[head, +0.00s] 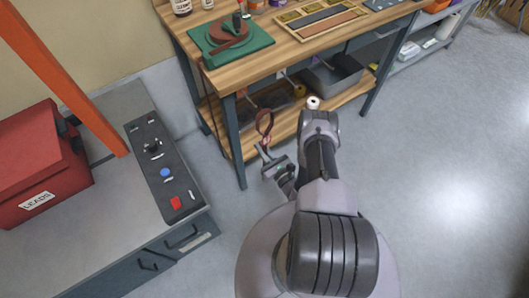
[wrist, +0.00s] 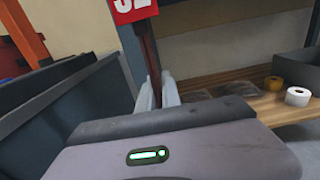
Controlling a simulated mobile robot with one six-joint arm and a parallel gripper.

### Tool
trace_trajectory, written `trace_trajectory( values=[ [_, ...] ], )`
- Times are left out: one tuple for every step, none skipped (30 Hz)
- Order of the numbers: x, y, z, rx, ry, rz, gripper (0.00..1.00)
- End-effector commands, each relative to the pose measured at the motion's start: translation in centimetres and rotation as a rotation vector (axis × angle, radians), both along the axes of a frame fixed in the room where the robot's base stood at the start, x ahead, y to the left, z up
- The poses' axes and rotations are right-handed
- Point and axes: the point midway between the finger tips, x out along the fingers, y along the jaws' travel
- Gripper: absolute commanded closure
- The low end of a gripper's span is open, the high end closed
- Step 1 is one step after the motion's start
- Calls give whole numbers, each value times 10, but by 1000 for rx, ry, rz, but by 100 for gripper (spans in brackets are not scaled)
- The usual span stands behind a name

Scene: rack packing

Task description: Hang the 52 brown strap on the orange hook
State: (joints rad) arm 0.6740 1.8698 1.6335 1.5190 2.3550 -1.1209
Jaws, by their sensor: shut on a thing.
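The brown strap (head: 264,122) forms an upright loop above my gripper (head: 264,152) in the head view. My gripper is shut on the strap's lower end and holds it in the air in front of the wooden workbench. In the wrist view the strap (wrist: 151,50) rises as a dark band from between the two fingertips (wrist: 158,92). A red tag (wrist: 132,10) with white digits, cut by the top edge, is beside it. I cannot make out an orange hook in either view.
A thick orange post (head: 62,75) stands at the left beside a red box marked LEADS (head: 40,165) and a grey cabinet with a dark control panel (head: 160,165). The workbench (head: 290,55) has a lower shelf with a grey bin (head: 338,78). Open floor lies right.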

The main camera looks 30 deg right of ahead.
Motion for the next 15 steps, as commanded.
trace_trajectory(
  values=[
    [5,0,-3,-2,-1,1,100],
    [7,0,-3,-2,-1,2,100],
    [10,1,-3,-1,-1,1,100],
    [13,1,-3,-1,-1,1,100],
    [16,1,-3,-1,-2,1,100],
    [19,1,-4,-1,-2,0,100],
    [21,1,-4,-1,-1,1,100],
    [24,1,-4,0,-1,2,100],
    [27,1,-5,-1,-1,1,100],
    [30,1,-5,-2,-1,1,100],
    [32,1,-5,-1,-1,2,100],
    [36,2,-5,0,-1,1,100],
    [38,2,-5,0,-1,1,100],
    [40,2,-6,-1,-1,1,100],
    [44,2,-6,-1,-1,1,100]
  ],
)
